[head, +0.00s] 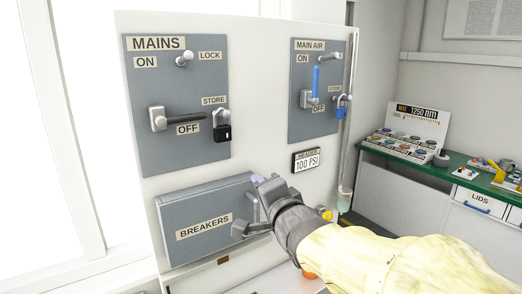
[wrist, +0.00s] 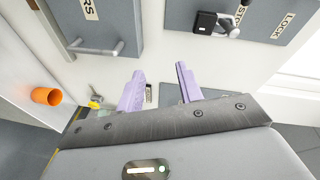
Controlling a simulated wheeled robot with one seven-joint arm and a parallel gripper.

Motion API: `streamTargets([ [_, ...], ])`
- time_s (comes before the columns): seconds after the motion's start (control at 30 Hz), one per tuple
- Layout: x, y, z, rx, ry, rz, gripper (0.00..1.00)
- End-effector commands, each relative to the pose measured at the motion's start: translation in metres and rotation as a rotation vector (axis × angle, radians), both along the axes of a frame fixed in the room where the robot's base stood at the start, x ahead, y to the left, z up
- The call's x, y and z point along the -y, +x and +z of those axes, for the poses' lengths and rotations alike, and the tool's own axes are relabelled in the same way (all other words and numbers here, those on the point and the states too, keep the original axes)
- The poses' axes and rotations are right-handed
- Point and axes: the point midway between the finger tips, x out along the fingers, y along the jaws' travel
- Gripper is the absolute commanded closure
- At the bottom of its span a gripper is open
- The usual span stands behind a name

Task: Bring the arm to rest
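My gripper (head: 262,184) is in front of the white cabinet, by the right edge of the grey breakers box (head: 204,227). In the wrist view its two purple fingers (wrist: 159,88) stand apart with nothing between them. The breakers box is closed, and its bar handle (wrist: 96,47) shows to the left of the fingers, apart from them. My arm reaches in from the lower right in the head view.
The mains panel (head: 178,105) has a lever at OFF and a black padlock (head: 222,133) at STORE. The main air panel (head: 318,90) has a blue-handled lever and blue padlock (head: 343,106). A green-topped bench (head: 430,170) stands right. An orange cup-like part (wrist: 46,96) shows in the wrist view.

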Motion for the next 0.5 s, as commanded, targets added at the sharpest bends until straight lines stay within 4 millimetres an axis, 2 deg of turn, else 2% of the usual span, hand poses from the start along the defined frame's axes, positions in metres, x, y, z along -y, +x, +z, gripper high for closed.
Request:
streamTargets([
  [0.03,0.01,0.001,-0.017,-0.034,-0.063,-0.02,0.64],
  [0.27,0.054,-0.005,-0.088,-0.193,-0.364,-0.057,0.64],
  [0.5,0.093,-0.03,-0.158,-0.387,-0.658,0.003,0.64],
])
